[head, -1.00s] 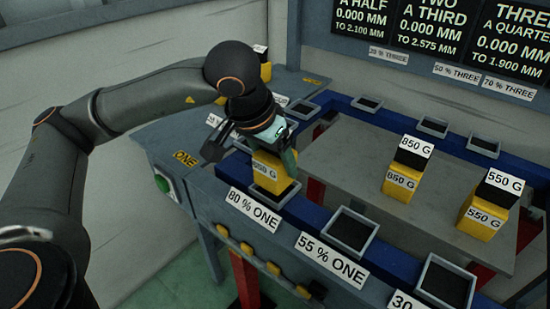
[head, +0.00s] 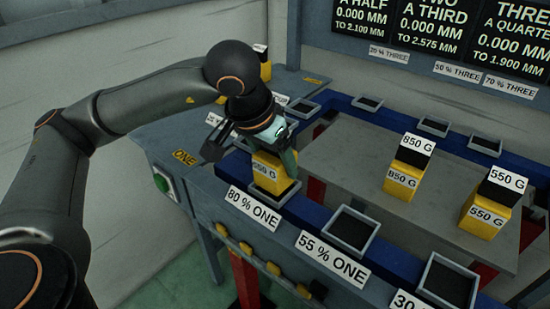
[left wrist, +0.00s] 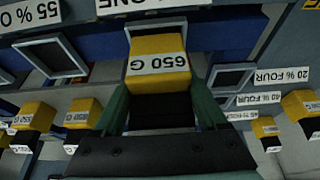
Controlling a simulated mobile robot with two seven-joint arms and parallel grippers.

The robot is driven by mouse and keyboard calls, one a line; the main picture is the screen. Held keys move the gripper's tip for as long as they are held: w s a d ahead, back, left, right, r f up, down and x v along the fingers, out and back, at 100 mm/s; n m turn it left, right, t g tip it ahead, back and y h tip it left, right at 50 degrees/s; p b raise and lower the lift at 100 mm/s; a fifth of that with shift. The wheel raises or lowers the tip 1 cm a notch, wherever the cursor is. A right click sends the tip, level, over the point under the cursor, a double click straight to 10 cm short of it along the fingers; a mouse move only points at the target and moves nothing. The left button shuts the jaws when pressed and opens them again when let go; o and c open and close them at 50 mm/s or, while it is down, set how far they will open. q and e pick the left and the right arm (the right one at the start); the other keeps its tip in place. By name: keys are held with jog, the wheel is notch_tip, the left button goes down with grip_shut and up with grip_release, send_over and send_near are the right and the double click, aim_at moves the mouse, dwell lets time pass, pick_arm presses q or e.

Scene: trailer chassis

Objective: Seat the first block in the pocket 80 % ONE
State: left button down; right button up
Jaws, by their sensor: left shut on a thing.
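A yellow block with a black end (head: 271,181) stands at the 80 % ONE pocket (head: 289,197), behind the 80 % ONE label (head: 251,208) in the head view. In the left wrist view the block (left wrist: 158,45) reads 650 G and covers most of the pocket. My left gripper (head: 270,160) is shut on the block from above, with a finger on each side in the left wrist view. The block's lower end is at the pocket's rim. I cannot tell whether it rests on the pocket floor. My right gripper is not in view.
The 55 % ONE pocket (head: 350,231) and another pocket (head: 446,284) to its right are empty. Two more blocks (head: 401,178) (head: 485,215) stand on the grey table inside the blue rails. A further block (head: 264,68) stands at the back left.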

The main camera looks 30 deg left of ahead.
pick_arm(q)
jog(key=shift+f+b, duration=0.45)
jog(key=shift+f, duration=0.05)
jog(key=shift+f+b, duration=0.4)
jog(key=shift+f, duration=0.05)
jog(key=shift+f, duration=0.1)
jog(key=shift+c, duration=1)
grip_release()
jog(key=shift+o, duration=1)
jog(key=shift+f, duration=0.1)
